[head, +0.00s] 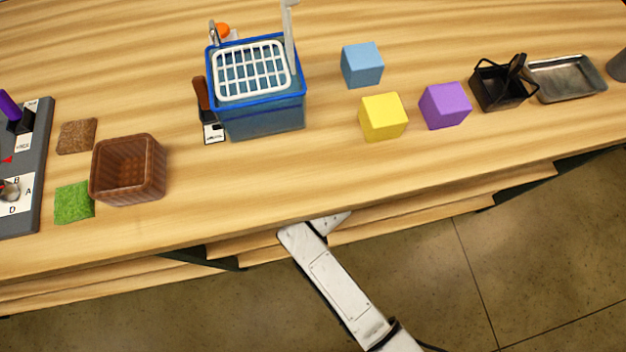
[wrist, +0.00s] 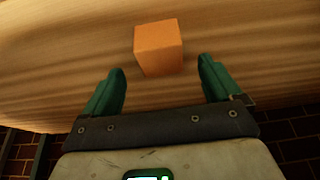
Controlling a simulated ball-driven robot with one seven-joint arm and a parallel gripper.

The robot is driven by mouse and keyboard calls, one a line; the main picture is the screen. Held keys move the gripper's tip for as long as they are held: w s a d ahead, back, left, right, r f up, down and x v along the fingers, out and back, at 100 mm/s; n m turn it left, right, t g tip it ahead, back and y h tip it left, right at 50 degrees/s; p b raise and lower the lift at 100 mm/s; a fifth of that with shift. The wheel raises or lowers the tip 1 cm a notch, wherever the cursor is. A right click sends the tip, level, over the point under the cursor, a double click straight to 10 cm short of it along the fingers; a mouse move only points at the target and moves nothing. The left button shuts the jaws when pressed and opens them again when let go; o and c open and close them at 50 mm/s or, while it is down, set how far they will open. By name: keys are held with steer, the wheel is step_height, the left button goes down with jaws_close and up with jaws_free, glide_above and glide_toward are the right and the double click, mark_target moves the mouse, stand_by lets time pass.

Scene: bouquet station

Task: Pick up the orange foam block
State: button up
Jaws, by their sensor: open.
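The orange foam block (wrist: 158,47) rests on a wood-grained surface in the wrist view, just ahead of my gripper. My gripper (wrist: 162,68) is open, with its two green fingers apart and nothing held. The block lies between the lines of the fingers, mostly beyond the tips, and no contact shows. In the head view my arm reaches to the table's front edge. My gripper and the orange block are hidden there, apparently beneath the tabletop.
The wooden table (head: 330,165) has lower wooden ledges (head: 410,215) under its front edge. A black caddy (head: 500,88) and metal tray (head: 566,78) are right.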

steer(key=b+x, duration=0.1)
steer(key=x, duration=0.5)
steer(key=shift+w, duration=0.1)
steer(key=c, duration=1)
